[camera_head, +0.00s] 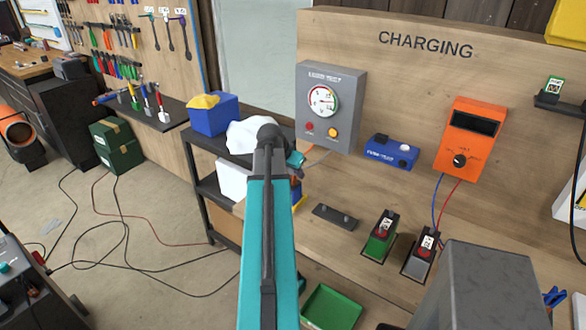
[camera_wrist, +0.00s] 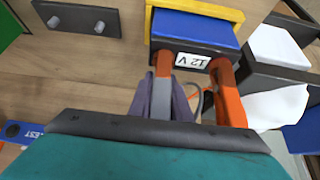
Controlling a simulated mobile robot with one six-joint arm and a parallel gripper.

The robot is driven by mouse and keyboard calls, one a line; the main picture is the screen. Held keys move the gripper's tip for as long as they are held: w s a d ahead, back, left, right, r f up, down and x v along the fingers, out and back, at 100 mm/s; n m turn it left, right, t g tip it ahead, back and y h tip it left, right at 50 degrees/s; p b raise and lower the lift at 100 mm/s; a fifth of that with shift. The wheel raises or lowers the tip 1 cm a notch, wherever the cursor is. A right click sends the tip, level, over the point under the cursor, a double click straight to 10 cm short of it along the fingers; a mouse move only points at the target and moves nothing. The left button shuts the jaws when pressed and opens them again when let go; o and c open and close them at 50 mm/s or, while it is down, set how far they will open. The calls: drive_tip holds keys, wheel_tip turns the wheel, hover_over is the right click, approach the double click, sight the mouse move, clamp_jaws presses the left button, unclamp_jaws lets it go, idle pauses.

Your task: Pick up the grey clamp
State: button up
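A blue-and-yellow battery labelled 12 V (camera_wrist: 203,38) is at the top centre of the wrist view. What looks like the grey clamp (camera_wrist: 161,106) is a narrow grey piece below the battery's left orange terminal (camera_wrist: 164,61). My gripper (camera_wrist: 162,84) has dark purple-grey fingers close on either side of that piece. Whether they touch or squeeze it cannot be told. An orange clamp (camera_wrist: 231,95) sits at the battery's right terminal, just right of my fingers. In the head view my teal arm hides most of the battery and the clamp.
A grey box with a dial (camera_head: 331,108) and an orange meter (camera_head: 470,135) hang on the charging board. Two clamp holders (camera_head: 381,235) (camera_head: 418,257) and a dark bar with two pegs (camera_head: 335,217) are to the right. A green tray (camera_head: 331,306) lies below.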

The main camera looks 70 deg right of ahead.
clamp_jaws()
drive_tip(key=shift+r, duration=0.1)
drive_tip(key=shift+r+b, duration=0.85)
drive_tip(key=shift+r, duration=0.6)
drive_tip(key=shift+a+r, duration=0.15)
drive_tip(key=shift+r, duration=0.05)
drive_tip(key=s+a+b, duration=0.1)
drive_tip(key=a+b, duration=0.4)
drive_tip(key=a, duration=0.6)
drive_tip(key=shift+s+r, duration=0.2)
drive_tip(key=shift+r, duration=0.15)
drive_tip(key=shift+b, duration=0.45)
